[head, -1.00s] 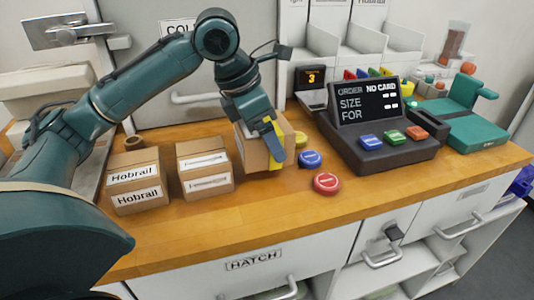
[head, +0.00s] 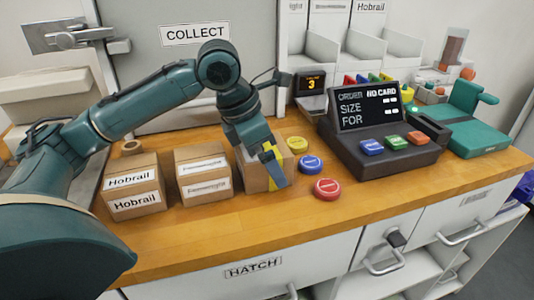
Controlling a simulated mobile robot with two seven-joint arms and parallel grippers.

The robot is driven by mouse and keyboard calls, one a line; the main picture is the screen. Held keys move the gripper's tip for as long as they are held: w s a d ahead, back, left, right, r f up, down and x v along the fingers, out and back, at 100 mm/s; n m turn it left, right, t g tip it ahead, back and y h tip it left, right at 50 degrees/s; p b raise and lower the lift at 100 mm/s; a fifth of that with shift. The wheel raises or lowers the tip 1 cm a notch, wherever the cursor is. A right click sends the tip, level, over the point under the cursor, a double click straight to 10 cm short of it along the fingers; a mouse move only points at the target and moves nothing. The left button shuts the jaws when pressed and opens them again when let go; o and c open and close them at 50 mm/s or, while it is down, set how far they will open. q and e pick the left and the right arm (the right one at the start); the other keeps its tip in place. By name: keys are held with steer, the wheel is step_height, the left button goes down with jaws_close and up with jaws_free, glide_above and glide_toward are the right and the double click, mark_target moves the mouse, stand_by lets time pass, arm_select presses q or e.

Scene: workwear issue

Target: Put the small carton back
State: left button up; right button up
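Three brown cartons stand in a row on the wooden counter (head: 330,215). The left one (head: 133,187) bears two Hobrail labels, and the middle one (head: 203,177) has two white labels too small to read. The right carton (head: 250,179) is at my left gripper (head: 272,165), whose teal and yellow fingers clasp it from above and cover part of its front. Its base is level with the middle carton's and appears to be on the counter. Which carton is the small one I cannot tell. My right gripper is out of view.
Yellow (head: 297,144), blue (head: 311,164) and red (head: 327,189) round buttons are just right of the held carton. A dark order terminal (head: 380,140) and a teal scale-like device (head: 470,135) stand further right. The front counter strip is clear.

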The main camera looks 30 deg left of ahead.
arm_select(q)
steer(key=shift+r, duration=0.25)
steer(key=p+v, duration=0.2)
steer(key=v, duration=0.8)
steer(key=shift+s+r+p, duration=0.1)
steer(key=shift+r+p, duration=0.25)
steer(key=shift+s+a+r, duration=0.2)
steer(key=shift+r, duration=0.25)
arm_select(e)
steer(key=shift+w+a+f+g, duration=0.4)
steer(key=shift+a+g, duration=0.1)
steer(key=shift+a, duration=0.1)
